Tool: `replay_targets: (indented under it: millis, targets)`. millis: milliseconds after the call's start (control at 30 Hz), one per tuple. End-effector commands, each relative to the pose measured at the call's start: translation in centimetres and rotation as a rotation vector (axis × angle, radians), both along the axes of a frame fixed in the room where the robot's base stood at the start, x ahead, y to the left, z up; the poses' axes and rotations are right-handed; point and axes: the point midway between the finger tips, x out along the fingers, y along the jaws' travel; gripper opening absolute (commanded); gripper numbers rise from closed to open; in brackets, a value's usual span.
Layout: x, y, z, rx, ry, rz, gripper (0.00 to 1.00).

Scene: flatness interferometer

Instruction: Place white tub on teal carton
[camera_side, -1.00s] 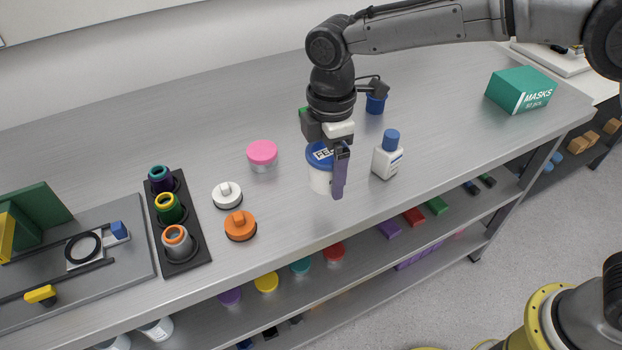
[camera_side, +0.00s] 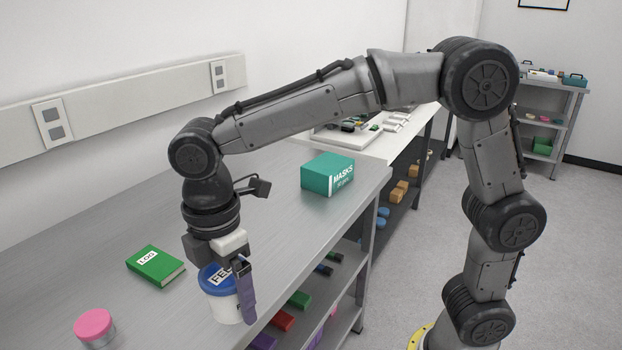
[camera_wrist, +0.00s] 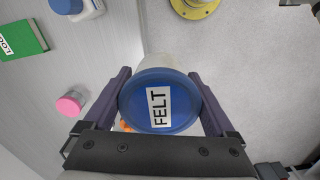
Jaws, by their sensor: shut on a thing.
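The white tub (camera_side: 226,308) has a blue lid marked FELT. It is upright in my gripper (camera_side: 238,295) near the front edge of the bench. In the wrist view, the two dark fingers close on opposite sides of the tub's lid (camera_wrist: 160,103). I cannot tell whether its base is clear of the bench top. The teal carton (camera_side: 328,175), marked MASKS, sits at the bench's far right end, behind and to the right of my gripper. Its top looks bare. The carton is not in the wrist view.
A green LOG book (camera_side: 156,266) lies left of my gripper, and a pink-lidded jar (camera_side: 95,328) stands nearer the camera. A blue-capped bottle (camera_wrist: 68,5) shows at the wrist view's top edge. The bench between tub and carton looks mostly clear, partly hidden by my arm.

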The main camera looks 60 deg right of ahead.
Motion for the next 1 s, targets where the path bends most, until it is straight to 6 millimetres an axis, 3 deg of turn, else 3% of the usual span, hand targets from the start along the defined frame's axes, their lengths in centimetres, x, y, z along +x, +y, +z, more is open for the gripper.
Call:
replay_targets:
  millis: [167, 367, 533, 700, 1000]
  targets:
    - [2.9, -3.0, 1.9, -0.003, -0.001, -0.201, 0.35]
    - [6.5, -9.0, 3.6, -0.003, -0.004, -0.455, 0.35]
    - [9.0, -16.1, 5.0, -0.003, -0.007, -0.698, 0.35]
    - [10.1, -23.6, 6.0, -0.003, -0.011, -0.927, 0.35]
    - [8.5, -37.3, 7.2, -0.002, -0.026, -1.285, 0.35]
